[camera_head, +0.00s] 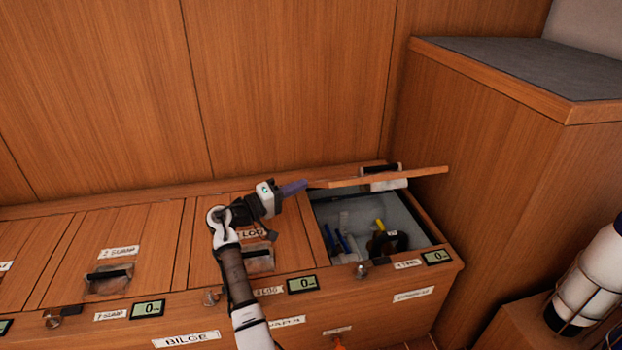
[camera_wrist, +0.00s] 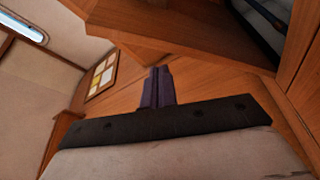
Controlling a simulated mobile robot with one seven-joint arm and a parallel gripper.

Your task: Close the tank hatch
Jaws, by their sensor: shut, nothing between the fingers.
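The tank hatch lid (camera_head: 415,174) is a wooden panel, seen nearly edge-on, standing partly open above the square opening at the right end of the bench. A dark handle with a pale plate shows at its middle. The open tank (camera_head: 405,215) has pale walls and holds blue, yellow and dark items. My gripper (camera_head: 304,184) is shut and empty, its purple fingers pointing right at the lid's left end; I cannot tell whether they touch it. In the wrist view, the shut fingers (camera_wrist: 158,72) point at a wooden panel edge above, which I cannot surely identify.
Closed hatches with handles (camera_head: 108,275) lie along the bench to the left. Labels, small displays (camera_head: 302,284) and knobs line its front. A tall wooden cabinet (camera_head: 480,150) stands close on the right. A white caged cylinder (camera_head: 598,270) is at the far right.

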